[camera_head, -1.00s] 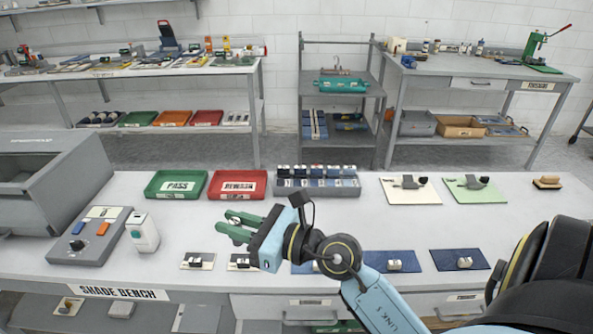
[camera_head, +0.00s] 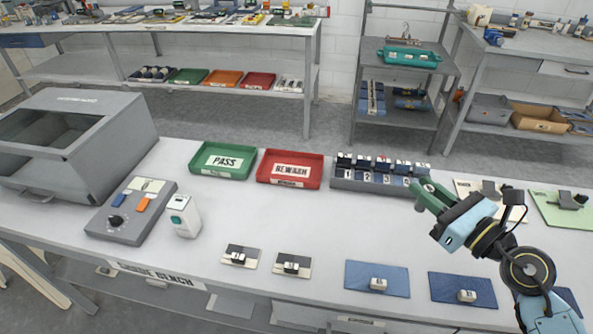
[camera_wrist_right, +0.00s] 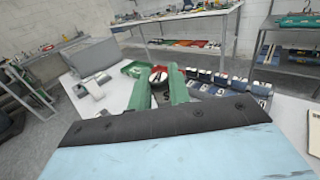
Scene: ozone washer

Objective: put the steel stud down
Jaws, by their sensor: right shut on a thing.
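My right gripper (camera_head: 424,188) has green fingers and is over the bench by the right end of the numbered rack (camera_head: 345,186). In the right wrist view its fingers (camera_wrist_right: 159,76) are shut on the steel stud (camera_wrist_right: 158,72), a small pale, round piece between the tips. Its lower part is hidden by the fingers, and I cannot make it out in the head view. My left gripper is not in view.
A green PASS tray (camera_head: 222,176) and a red REWASH tray (camera_head: 290,183) stand left of the rack. Two small fixtures (camera_head: 240,257) and blue mats (camera_head: 366,276) line the front edge. A grey washer (camera_head: 115,125) stands far left. The bench middle is clear.

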